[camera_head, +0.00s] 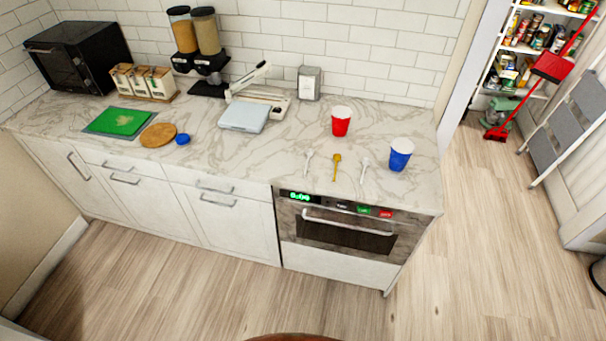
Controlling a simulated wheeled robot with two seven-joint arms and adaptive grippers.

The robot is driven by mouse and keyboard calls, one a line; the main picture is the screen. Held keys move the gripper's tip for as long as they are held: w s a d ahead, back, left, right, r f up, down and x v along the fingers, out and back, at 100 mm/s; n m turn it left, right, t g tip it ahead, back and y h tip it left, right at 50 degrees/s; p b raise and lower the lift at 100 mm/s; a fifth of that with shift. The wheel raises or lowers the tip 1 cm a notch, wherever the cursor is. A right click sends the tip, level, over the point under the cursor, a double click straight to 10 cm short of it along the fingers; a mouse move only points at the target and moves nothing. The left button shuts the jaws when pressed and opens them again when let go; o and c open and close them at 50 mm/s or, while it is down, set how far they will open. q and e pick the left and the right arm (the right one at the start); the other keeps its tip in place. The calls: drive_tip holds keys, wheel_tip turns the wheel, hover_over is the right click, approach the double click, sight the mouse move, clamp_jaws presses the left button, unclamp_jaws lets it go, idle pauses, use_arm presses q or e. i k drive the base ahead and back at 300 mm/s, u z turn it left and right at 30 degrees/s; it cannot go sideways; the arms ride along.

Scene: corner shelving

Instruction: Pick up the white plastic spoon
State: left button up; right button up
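Two pale spoons and a yellow spoon (336,167) lie in a row on the marble counter (262,157), near its front edge above the oven. One pale spoon (308,161) is to the left of the yellow one, the other pale spoon (364,170) to its right. Both look white; I cannot tell their material. The spoons are apart from each other and nothing covers them. Neither of my grippers shows in the head view.
A red cup (341,121) stands behind the spoons, and a blue cup (400,155) to their right. A slicer-like device (248,115) and a metal dispenser (309,83) stand further back. The floor (190,285) in front of the cabinets is clear.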

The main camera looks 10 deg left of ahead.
sight(309, 153)
drive_tip(key=u, duration=0.1)
drive_tip(key=i, duration=1.05)
drive_tip(key=z, duration=0.55)
